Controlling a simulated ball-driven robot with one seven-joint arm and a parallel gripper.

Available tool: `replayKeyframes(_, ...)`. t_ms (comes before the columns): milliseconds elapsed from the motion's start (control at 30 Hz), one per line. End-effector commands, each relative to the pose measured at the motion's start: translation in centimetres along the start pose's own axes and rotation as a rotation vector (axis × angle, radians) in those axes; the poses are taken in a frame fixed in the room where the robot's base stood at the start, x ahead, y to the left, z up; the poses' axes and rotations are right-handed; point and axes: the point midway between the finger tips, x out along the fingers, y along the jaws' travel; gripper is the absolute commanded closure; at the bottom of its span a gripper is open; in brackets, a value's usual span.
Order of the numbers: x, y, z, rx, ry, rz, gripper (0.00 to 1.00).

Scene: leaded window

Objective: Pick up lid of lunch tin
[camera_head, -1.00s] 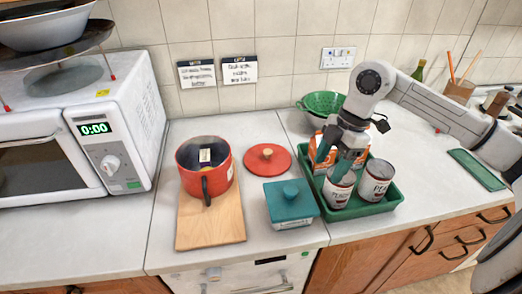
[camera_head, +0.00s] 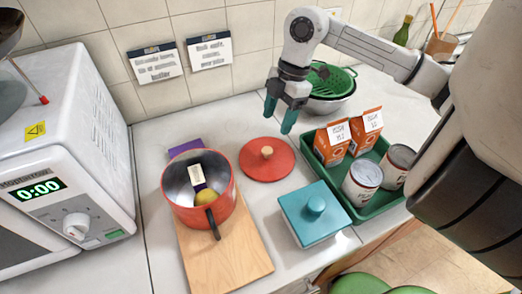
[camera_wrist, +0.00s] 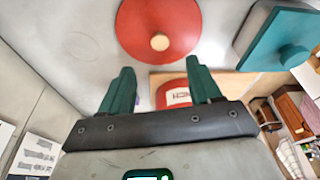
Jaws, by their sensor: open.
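The lid also shows at the upper right of the wrist view (camera_wrist: 285,45). My gripper (camera_head: 280,117) is open and empty, in the air above the back of the counter, behind and left of the tin. In the wrist view its two green fingers (camera_wrist: 162,90) are apart, with nothing between them.
A round red lid (camera_head: 268,160) with a wooden knob lies behind the tin. A red pot (camera_head: 222,208) with items inside stands on the wooden board (camera_head: 238,262). A green tray (camera_head: 363,211) with cans and cartons is right of the tin. A green colander (camera_head: 330,82) is behind.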

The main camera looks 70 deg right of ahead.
Motion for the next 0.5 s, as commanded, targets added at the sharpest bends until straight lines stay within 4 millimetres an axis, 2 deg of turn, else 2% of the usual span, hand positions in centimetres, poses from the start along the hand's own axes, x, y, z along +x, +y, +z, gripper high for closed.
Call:
replayKeyframes(200, 3.2, 0.0, -0.1, 0.001, 0.004, -0.002, 0.37)
replayKeyframes(500, 5.5, 0.0, -0.2, 0.001, 0.005, -0.003, 0.37)
